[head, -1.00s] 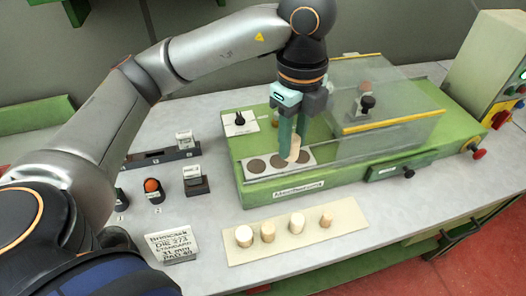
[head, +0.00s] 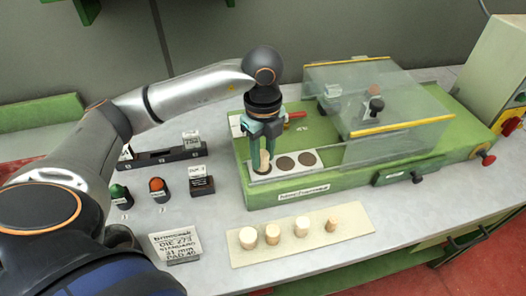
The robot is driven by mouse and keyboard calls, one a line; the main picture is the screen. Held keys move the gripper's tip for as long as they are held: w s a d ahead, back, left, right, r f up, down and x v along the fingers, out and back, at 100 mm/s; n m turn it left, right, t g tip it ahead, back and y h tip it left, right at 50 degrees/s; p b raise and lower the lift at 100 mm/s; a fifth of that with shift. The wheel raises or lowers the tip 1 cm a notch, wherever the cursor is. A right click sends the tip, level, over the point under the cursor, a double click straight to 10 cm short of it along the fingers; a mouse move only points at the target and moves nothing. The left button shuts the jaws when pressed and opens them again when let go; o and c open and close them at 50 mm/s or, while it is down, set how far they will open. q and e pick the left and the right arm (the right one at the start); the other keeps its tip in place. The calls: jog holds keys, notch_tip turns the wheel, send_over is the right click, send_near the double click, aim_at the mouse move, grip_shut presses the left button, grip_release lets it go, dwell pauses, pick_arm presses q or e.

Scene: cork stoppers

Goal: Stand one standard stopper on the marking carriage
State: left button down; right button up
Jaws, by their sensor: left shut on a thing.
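My left gripper (head: 261,168) points down over the left end of the pale marking carriage (head: 295,171) on the green machine. It is shut on a pale cork stopper (head: 264,160), partly hidden by the fingers. The stopper's lower end is at the leftmost dark round spot; I cannot tell whether it touches. The middle and right spots of the carriage are bare. Several more stoppers (head: 301,228) of differing widths stand on a cream board (head: 350,224) in front of the machine. My right gripper is not in view.
A clear cover with yellow edges (head: 400,127) stands right of the carriage. A printed card block (head: 175,248) naming a standard 31 mm die stands front left. Green (head: 119,194) and orange (head: 157,187) buttons and a dark rack (head: 165,157) are at left.

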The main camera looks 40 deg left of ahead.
aim_at(263, 154)
pick_arm(q)
jog(key=shift+f, duration=0.15)
jog(key=c, duration=0.5)
grip_release()
jog(key=shift+c, duration=0.2)
jog(key=shift+r, duration=0.25)
notch_tip(263, 154, up, 12)
jog(key=p, duration=0.1)
jog(key=shift+f, duration=0.1)
